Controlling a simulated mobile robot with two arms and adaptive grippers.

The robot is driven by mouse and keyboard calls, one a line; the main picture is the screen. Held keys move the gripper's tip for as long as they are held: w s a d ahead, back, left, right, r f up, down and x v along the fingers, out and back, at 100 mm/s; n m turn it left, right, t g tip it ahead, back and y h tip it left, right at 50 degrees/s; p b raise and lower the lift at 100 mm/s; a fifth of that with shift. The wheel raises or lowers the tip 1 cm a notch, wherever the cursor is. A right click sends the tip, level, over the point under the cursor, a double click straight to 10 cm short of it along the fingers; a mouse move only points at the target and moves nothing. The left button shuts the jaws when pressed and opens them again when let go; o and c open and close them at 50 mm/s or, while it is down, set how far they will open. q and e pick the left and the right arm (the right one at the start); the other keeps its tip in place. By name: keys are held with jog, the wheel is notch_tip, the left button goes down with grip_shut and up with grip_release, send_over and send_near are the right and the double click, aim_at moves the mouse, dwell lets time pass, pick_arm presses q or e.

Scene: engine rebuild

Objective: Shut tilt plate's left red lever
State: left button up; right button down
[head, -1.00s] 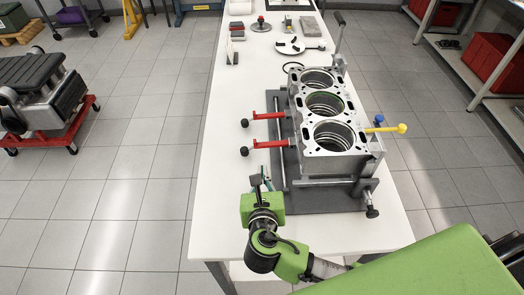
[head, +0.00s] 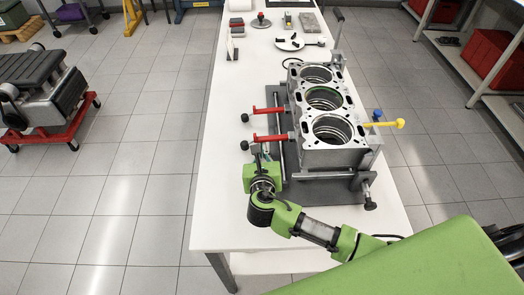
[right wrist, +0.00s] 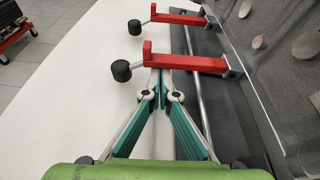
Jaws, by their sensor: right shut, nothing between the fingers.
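The tilt plate (head: 335,194) lies on the white table and bears a grey engine block (head: 325,157). Two red levers stick out from its left side: a far one (head: 268,110) and a near one (head: 272,138), each with a black knob at its outer end. Both also show in the right wrist view, the near one (right wrist: 190,63) and the far one (right wrist: 180,17). My right gripper (right wrist: 161,76) is shut and empty, its tips right at the near lever's front side; I cannot tell whether they touch. My left gripper is not in view.
A yellow-handled lever (head: 385,124) sticks out from the plate's right side. A crank handle post (head: 337,35) stands at the far end. Round parts (head: 290,43) lie farther back on the table. The table left of the levers is clear.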

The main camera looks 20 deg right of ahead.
jog(key=shift+r, duration=0.2)
jog(key=shift+r+m+y+p, duration=0.7)
jog(key=shift+r+m+p, duration=0.6)
jog(key=shift+r+p, duration=0.3)
pick_arm(q)
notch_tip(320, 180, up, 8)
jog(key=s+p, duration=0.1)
jog(key=p, duration=0.3)
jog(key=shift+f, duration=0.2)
pick_arm(e)
jog(key=shift+s+d+r+m+t+y, duration=0.1)
jog(key=shift+d+r+m+t+y, duration=0.15)
jog(key=shift+r+m, duration=0.35)
jog(key=shift+s+d+r+m+t+y, duration=0.15)
jog(key=shift+d+r+m+y, duration=0.2)
jog(key=shift+r, duration=0.5)
jog(key=shift+d+r+m+t+y, duration=0.25)
jog(key=shift+r+m, duration=0.2)
jog(key=shift+r, duration=0.3)
pick_arm(q)
jog(key=shift+p, duration=0.3)
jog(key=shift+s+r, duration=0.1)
